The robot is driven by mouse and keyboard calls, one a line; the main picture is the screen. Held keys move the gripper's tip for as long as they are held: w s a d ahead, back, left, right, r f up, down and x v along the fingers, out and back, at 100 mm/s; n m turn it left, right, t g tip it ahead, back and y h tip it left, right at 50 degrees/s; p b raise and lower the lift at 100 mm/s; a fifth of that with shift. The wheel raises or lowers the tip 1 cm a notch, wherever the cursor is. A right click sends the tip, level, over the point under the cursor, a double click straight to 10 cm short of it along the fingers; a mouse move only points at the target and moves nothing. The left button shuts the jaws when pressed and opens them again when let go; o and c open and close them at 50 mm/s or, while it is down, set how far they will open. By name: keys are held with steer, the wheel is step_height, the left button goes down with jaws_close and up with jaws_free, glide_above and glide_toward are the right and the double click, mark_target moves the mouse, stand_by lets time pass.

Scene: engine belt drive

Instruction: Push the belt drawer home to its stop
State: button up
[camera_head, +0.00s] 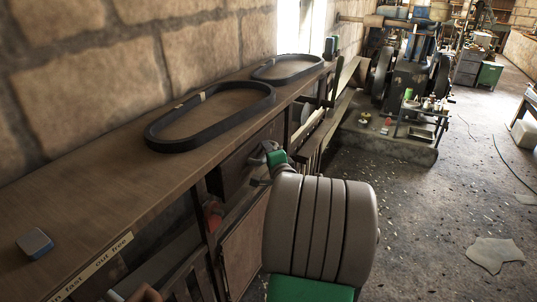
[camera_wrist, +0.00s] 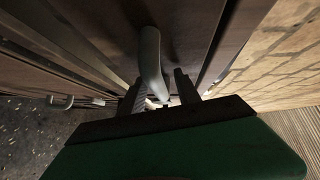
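The belt drawer (camera_head: 238,165) has a dark brown front under the bench top, below the near belt. How far it stands out is hard to tell from here. Its curved grey handle (camera_wrist: 151,62) fills the middle of the wrist view. My gripper (camera_head: 260,165) is at the drawer front, partly hidden behind my forearm in the head view. In the wrist view its two dark fingers (camera_wrist: 158,92) stand apart, one on each side of the handle. A gap shows between the handle and the right finger.
Two black belt loops lie on the wooden bench top, one near (camera_head: 211,117) and one far (camera_head: 287,68). A small blue-grey block (camera_head: 35,243) sits at the near left. A stone wall (camera_head: 120,60) backs the bench. Machinery (camera_head: 410,75) stands beyond; the floor at right is mostly clear.

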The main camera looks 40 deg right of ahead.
steer(key=v, duration=0.7)
steer(key=shift+s+a, duration=0.2)
steer(key=shift+s, duration=0.1)
